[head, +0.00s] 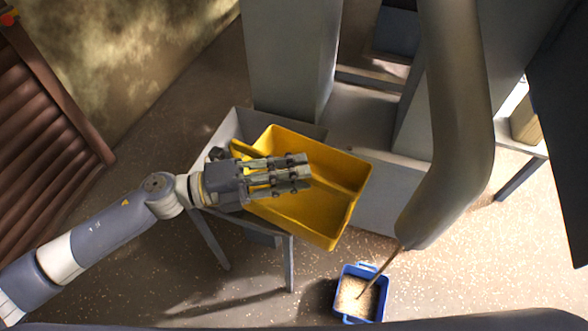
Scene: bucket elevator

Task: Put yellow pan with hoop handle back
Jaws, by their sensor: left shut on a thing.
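The yellow pan (302,220) is in the middle of the head view, above a grey stand (290,262) and in front of the grey machine housing. It looks tilted, with its open inside facing me, and it looks empty. My left gripper (301,172) reaches across the pan's left side and is shut on it. The gripper covers part of the pan, and I cannot make out the hoop handle. I cannot tell whether the pan touches the stand. My right gripper is not in view.
A large grey spout (455,120) comes down at the right. A thin stream falls from it into a blue bin (346,313) of grain on the floor. Scattered grains cover the floor. A brown slatted shutter (45,110) stands at the left.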

